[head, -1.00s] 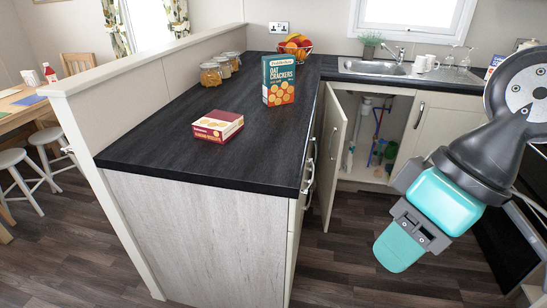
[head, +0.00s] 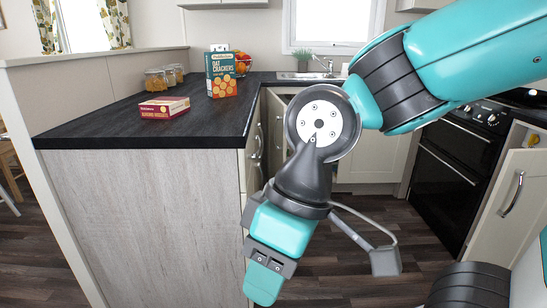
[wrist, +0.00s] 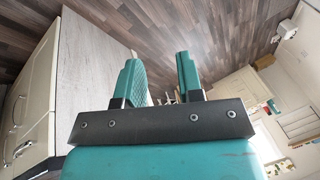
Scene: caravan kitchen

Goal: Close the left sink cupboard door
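The left sink cupboard door (head: 274,118) is cream and shows only as a narrow strip beside the peninsula in the head view. It seems to stand swung out, but my arm hides most of it and the cupboard opening. The sink (head: 308,75) is in the counter above. My gripper (head: 264,285) hangs low by the peninsula's near right corner, in front of the door. In the wrist view its two teal fingers (wrist: 157,62) are apart with nothing between them. I cannot see it touching the door.
The peninsula (head: 145,215), with handled fronts, stands close left of my gripper. The right sink cupboard door (head: 368,158) looks shut. A black oven (head: 450,165) and another open cream door (head: 512,205) are at right. Dark floor (head: 345,270) is clear between.

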